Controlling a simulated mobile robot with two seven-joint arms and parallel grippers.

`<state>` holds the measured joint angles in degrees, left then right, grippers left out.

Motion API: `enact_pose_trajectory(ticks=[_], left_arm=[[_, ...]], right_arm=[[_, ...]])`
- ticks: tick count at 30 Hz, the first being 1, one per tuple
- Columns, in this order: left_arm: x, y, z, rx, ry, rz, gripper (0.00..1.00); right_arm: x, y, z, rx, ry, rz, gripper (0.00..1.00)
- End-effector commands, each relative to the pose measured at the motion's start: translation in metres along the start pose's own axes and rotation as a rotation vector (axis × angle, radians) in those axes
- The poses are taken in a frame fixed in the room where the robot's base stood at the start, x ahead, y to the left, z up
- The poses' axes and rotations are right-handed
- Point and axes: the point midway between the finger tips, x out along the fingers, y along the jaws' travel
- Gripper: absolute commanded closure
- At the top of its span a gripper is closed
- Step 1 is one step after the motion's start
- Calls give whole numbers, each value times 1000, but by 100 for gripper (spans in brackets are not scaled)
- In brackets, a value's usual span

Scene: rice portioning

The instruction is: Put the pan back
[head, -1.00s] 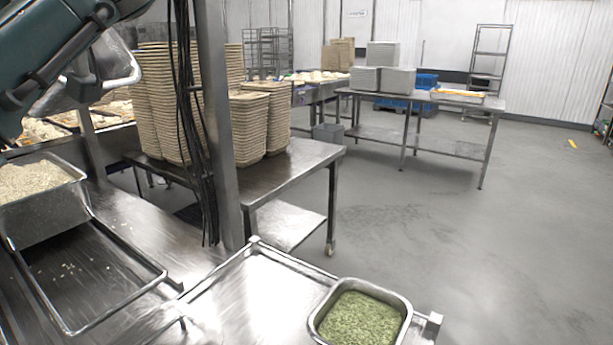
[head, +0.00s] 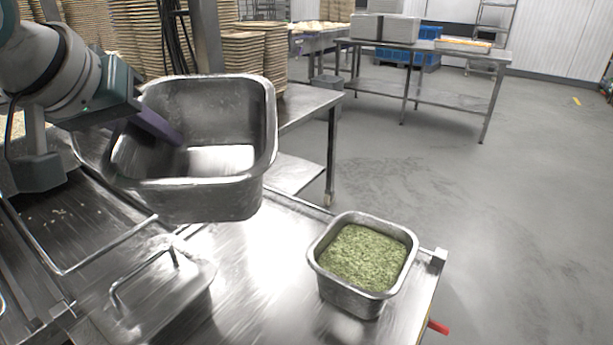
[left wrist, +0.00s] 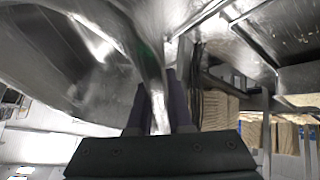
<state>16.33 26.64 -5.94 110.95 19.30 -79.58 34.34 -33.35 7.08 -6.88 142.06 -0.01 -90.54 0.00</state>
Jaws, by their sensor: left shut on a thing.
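An empty metal pan (head: 215,198) hangs in the air in the head view, its open side tilted toward the camera. My left gripper (head: 150,125) is shut on the pan's left rim, with one dark finger showing inside the pan. In the left wrist view the gripper (left wrist: 160,110) has its two fingers on either side of the pan's rim, and the pan wall (left wrist: 60,60) fills the upper left. The pan is above the steel counter, apart from it. My right gripper is not in view.
A smaller pan of green food (head: 362,258) stands on the steel counter (head: 265,255) at the front right. A metal lid with a handle (head: 160,285) lies at the front left. Stacked trays (head: 240,55) stand on a table behind.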

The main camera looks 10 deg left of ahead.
Motion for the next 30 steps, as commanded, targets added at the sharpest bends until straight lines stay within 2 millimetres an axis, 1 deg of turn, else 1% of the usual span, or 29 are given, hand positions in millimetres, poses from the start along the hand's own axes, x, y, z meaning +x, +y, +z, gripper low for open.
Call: enact_pose_trajectory(ticks=[1,3,6,9,13,16,19,27,30], left_arm=[[8,12,25,70,-70,67,100],[9,30,54,169,-166,150,100],[5,51,90,295,-280,239,100],[-3,66,118,392,-359,297,100],[-11,77,139,467,-419,337,100],[-10,78,150,489,-440,349,100],[2,75,165,493,-449,351,100],[58,58,216,490,-449,349,100],[76,53,233,491,-446,350,100]], right_arm=[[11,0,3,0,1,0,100],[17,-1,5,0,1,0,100],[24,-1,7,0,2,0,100],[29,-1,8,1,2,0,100],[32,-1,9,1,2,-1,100],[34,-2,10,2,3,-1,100],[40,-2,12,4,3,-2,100],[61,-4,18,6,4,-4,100],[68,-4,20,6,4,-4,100]])
